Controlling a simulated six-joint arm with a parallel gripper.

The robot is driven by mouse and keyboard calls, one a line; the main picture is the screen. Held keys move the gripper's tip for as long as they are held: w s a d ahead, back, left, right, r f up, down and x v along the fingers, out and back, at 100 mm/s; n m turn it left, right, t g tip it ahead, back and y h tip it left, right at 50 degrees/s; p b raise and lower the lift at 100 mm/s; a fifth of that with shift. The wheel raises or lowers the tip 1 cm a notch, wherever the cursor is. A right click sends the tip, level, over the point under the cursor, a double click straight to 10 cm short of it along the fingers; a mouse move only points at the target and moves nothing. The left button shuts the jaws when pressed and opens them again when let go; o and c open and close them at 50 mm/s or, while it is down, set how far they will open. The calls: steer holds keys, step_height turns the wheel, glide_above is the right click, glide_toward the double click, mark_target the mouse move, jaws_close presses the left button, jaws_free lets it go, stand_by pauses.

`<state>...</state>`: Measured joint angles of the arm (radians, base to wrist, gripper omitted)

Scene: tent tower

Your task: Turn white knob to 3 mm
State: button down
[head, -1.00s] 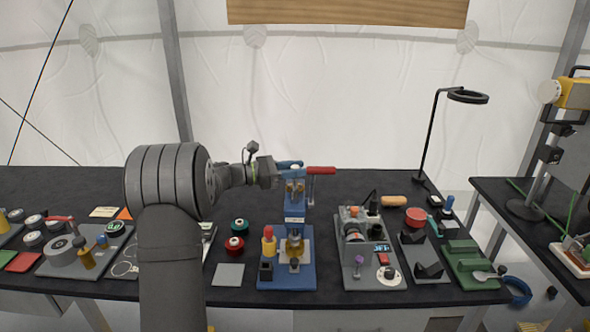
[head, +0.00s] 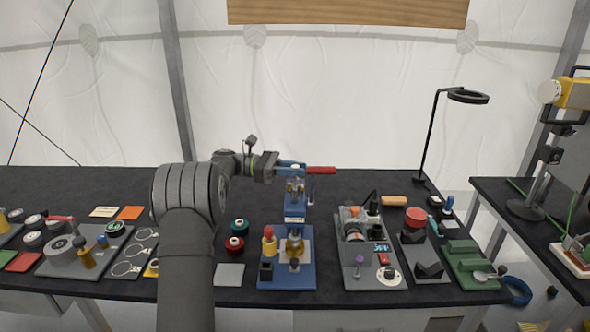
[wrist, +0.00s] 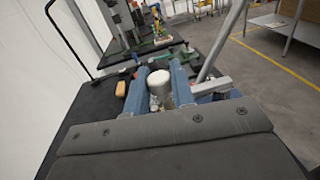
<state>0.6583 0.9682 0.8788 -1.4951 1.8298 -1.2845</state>
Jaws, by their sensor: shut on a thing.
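The white knob (wrist: 159,84) shows in the wrist view between my two blue fingers, with a brass-coloured part just below it. My gripper (wrist: 160,80) is shut on the knob from both sides. In the head view my gripper (head: 292,169) is at the top of a small blue press (head: 295,210) at the back of the table. The knob is mostly hidden there by the fingers. A red handle (head: 321,170) sticks out to the right beside the fingertips. No 3 mm mark or scale can be read in either view.
A blue fixture (head: 304,279) with brass parts stands in front of the press. A grey machine (head: 353,240) stands to its right, and green and red spools (head: 236,244) to its left. A lamp (head: 434,120) stands at the back right. The table behind is mostly clear.

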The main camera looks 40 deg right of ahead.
steer(key=shift+m+g+y, duration=0.8)
steer(key=shift+m+y, duration=0.2)
steer(key=shift+y, duration=0.3)
steer(key=c, duration=1.3)
jaws_free()
